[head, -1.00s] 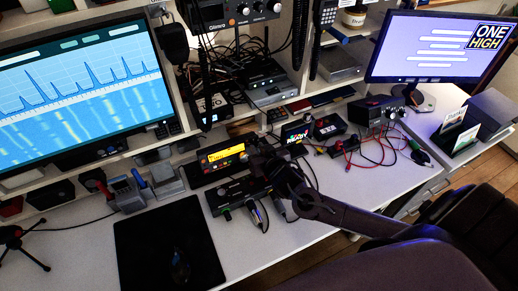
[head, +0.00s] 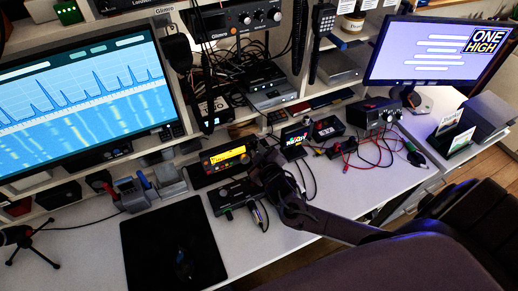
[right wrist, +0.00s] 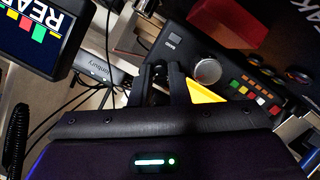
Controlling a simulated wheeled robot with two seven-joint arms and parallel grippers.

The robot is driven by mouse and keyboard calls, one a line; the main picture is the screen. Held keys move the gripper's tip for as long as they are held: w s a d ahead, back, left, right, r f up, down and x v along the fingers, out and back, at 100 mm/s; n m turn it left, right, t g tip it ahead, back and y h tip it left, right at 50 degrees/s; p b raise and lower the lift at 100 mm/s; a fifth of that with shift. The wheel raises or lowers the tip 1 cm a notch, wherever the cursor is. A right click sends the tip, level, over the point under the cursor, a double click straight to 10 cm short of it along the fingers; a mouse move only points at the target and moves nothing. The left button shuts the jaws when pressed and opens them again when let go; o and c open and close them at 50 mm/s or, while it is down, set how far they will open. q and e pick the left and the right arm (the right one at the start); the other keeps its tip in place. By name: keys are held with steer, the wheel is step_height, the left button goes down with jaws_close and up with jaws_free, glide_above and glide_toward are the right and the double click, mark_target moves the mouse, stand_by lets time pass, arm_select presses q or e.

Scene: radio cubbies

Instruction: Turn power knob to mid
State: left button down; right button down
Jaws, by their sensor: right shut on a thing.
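The black radio with a lit yellow display (head: 226,159) stands on the white desk, mid-view. A second black unit (head: 229,194) lies in front of it. My right gripper (head: 262,163) is at the right end of the radio. In the right wrist view its two dark fingers (right wrist: 165,72) are close together, beside the yellow display (right wrist: 203,91). They are shut on a small part, seemingly the power knob, which the fingers hide; its setting cannot be read. A larger silver knob (right wrist: 208,70) on a black unit with coloured buttons is clear of the fingers. My left gripper is not in view.
A small screen with coloured letters (head: 295,139) and a black power box (head: 374,115) with red and black leads stand to the right. Cables run near my right gripper. A black mat (head: 150,245) lies front left. A large monitor (head: 80,90) stands at the left.

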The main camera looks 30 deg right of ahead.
steer(key=shift+a+n+h+p, duration=0.1)
steer(key=shift+n+h+p, duration=0.4)
steer(key=shift+n, duration=1.3)
steer(key=c, duration=1.4)
jaws_free()
steer(key=v, duration=0.7)
steer(key=shift+s, duration=0.5)
steer(key=shift+f, duration=0.1)
